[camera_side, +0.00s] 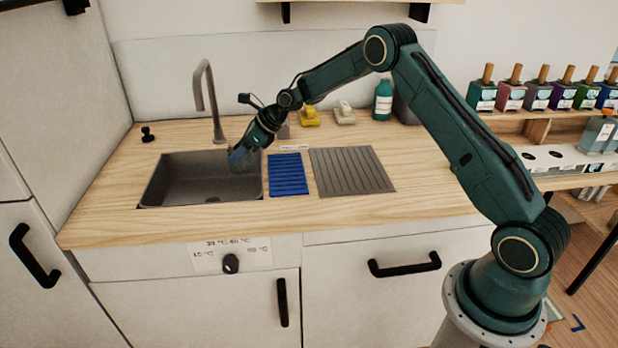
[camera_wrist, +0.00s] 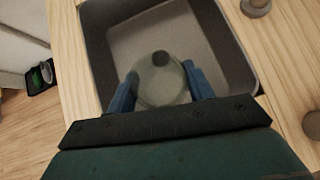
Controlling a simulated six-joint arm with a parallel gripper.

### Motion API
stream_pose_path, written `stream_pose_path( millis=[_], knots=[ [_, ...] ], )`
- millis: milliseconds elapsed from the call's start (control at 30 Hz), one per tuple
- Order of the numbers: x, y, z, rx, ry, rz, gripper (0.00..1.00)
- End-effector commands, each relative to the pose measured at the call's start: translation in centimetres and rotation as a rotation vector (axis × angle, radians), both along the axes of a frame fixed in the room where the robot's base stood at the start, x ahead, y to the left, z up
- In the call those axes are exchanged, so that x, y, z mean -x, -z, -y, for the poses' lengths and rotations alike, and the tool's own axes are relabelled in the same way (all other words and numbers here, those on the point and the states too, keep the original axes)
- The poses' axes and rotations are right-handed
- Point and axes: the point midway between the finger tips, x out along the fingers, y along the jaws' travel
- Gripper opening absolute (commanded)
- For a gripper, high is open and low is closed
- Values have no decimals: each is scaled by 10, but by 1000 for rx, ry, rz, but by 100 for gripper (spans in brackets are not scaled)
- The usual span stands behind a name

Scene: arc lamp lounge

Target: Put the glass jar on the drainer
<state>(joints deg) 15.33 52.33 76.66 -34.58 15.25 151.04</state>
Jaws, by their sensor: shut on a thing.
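The glass jar (camera_wrist: 160,82) is clear and round in the wrist view, seen from above between the two blue fingers. My gripper (camera_wrist: 160,90) is shut on it, over the sink (camera_wrist: 125,14). In the side view my gripper (camera_side: 238,155) is at the sink's right part, and the jar is hard to make out there. The drainer could be the grey ribbed board (camera_side: 352,171) or the blue slatted rack (camera_side: 288,175), both right of the sink on the wooden counter; I cannot tell which. Both are bare.
The tap (camera_side: 208,100) rises behind the sink, left of my gripper. A yellow item (camera_side: 309,117), a pale item (camera_side: 345,113) and a green bottle (camera_side: 383,101) stand along the back. The wooden counter (camera_side: 400,207) is clear at the front right.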

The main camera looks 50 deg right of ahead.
Motion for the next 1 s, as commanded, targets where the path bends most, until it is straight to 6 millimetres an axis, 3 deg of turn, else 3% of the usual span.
stream_pose_path(
  millis=[200, 700, 1000],
  knots=[
    [27, -27, -8, -5, 59, 0, 13],
    [106, -69, -22, -3, 188, -2, 13],
    [157, -90, -15, 6, 257, 3, 13]
  ],
)
